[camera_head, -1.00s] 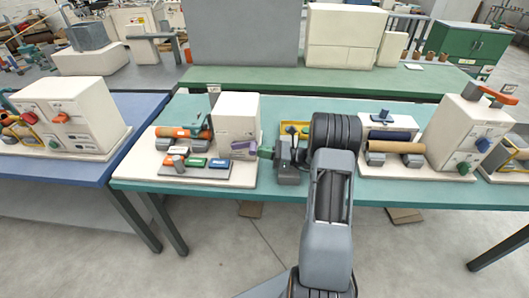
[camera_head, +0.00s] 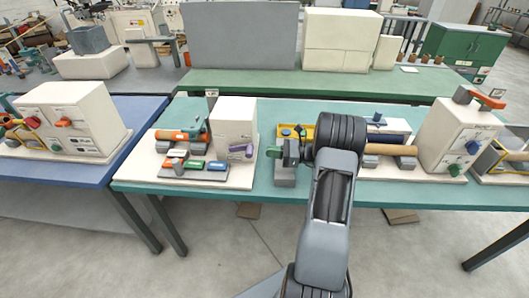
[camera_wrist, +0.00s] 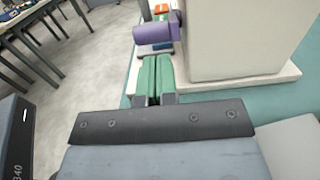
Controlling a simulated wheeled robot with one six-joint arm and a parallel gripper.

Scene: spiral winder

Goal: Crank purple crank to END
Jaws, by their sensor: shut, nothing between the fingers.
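In the wrist view the purple crank (camera_wrist: 157,32) is a rounded purple piece beside the box wall, just beyond my fingertips. My gripper (camera_head: 270,152) is to the right of the crank in the head view, with a small gap between them. In the wrist view its green fingers (camera_wrist: 157,73) lie together, shut and empty, pointing at the crank. No END mark is readable.
The winder's base (camera_head: 205,178) carries an orange roll (camera_head: 175,135) and several coloured blocks. My arm covers part of the teal table. Another machine with a tan roll (camera_head: 391,150) stands to the right. The blue table (camera_head: 60,170) is at left.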

